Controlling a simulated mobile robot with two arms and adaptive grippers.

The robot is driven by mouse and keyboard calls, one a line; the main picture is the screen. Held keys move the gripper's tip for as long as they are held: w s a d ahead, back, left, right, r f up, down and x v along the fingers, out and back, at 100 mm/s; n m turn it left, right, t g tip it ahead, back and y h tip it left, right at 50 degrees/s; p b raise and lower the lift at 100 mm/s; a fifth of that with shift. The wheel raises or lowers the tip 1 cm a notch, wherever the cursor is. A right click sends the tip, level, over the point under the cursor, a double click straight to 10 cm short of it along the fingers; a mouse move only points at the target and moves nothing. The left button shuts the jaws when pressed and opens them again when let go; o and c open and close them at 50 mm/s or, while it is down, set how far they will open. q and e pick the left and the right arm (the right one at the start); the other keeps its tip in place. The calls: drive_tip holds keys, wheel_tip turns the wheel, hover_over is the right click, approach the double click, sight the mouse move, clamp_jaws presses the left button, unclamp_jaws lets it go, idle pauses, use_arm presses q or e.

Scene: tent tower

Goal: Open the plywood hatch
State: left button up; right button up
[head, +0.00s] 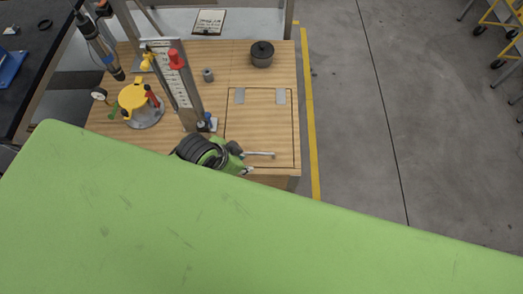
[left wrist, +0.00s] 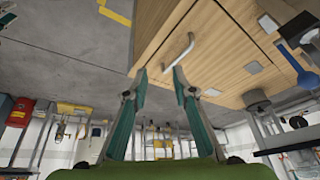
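The plywood hatch (head: 260,120) is a closed rectangular panel in the wooden table top, with two grey hinges (head: 280,96) along its far edge. Its metal bar handle (head: 260,154) is near the front edge. My left gripper (head: 247,163) is beside the handle at the front of the hatch, partly hidden by my green arm. In the left wrist view the two teal fingers (left wrist: 160,74) are apart with nothing held. The handle (left wrist: 180,52) shows just past and between the fingertips; I cannot tell whether they touch it. My right gripper is not in view.
A dark lidded pot (head: 262,54) stands behind the hatch. Left of it are a small grey cylinder (head: 208,75), an upright metal plate (head: 178,80) with a red knob, and a yellow-topped device (head: 134,98). Open floor (head: 360,110) lies to the right, past a yellow line.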

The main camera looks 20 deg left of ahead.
sight(261, 154)
use_arm(q)
drive_tip(key=w+a+r+m+h, duration=0.1)
drive_tip(key=w+r+m, duration=0.1)
drive_tip(key=w+m, duration=0.5)
drive_tip(key=shift+m+g, duration=0.4)
drive_tip(key=x, duration=0.8)
drive_tip(key=s+x, duration=0.1)
drive_tip(key=x, duration=0.4)
drive_tip(key=shift+d+f, duration=0.1)
drive_tip(key=shift+f, duration=0.1)
clamp_jaws()
